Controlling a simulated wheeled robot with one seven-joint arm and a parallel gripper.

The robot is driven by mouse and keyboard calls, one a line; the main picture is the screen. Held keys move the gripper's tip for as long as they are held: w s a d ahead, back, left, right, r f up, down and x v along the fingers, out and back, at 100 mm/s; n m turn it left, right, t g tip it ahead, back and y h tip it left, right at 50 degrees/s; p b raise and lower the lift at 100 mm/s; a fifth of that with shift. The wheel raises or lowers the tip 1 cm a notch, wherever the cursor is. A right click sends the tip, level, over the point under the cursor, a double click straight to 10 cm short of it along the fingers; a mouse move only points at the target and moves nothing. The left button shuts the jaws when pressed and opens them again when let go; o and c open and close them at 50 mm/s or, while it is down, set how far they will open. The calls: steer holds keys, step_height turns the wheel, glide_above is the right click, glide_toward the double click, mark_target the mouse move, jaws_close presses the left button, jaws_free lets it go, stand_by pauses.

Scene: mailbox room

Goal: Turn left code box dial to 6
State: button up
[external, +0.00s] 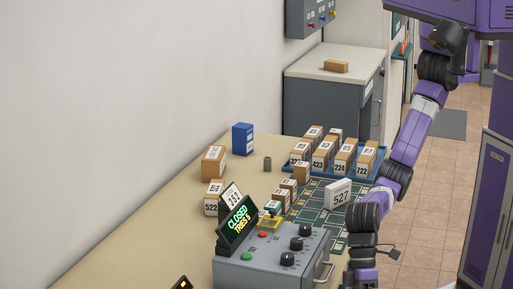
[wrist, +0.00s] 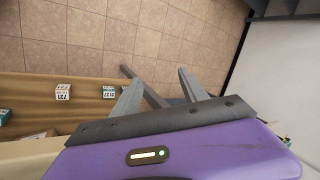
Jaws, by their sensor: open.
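The grey code box (external: 262,270) stands on the table at the bottom middle of the external view. Its tilted screen (external: 238,222) reads CLOSED and a tries line. Three black dials sit on its top: a far one (external: 305,230), a middle one (external: 296,243) and a near one (external: 287,259). Their settings are too small to read. My gripper's fingers are spread and empty in the wrist view (wrist: 160,90), above tiled floor and the table edge. In the external view my wrist is right of the box, apart from the dials; the fingertips are not visible there.
A red button (external: 262,236) and a green button (external: 246,257) are on the box, with a handle (external: 324,271) at its right side. Parcels in a blue tray (external: 376,171) and a white 527 block (external: 338,195) stand behind. Open floor (external: 428,180) lies to the right.

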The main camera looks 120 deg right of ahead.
steer(key=w+d+r+m+h+p, duration=0.1)
steer(key=w+d+r+h, duration=0.15)
steer(key=w+r, duration=0.4)
step_height(320, 180, up, 14)
steer(key=m+g+h+p, duration=0.2)
steer(key=m+h+p, duration=0.1)
steer(key=m, duration=0.1)
glide_above(288, 254)
steer(key=shift+w+a+y, duration=0.1)
steer(key=shift+a+y, duration=0.15)
steer(key=shift+a, duration=0.15)
steer(key=shift+d+m, duration=0.3)
steer(key=shift+f+p, duration=0.4)
steer(key=shift+f, duration=3.4)
jaws_close()
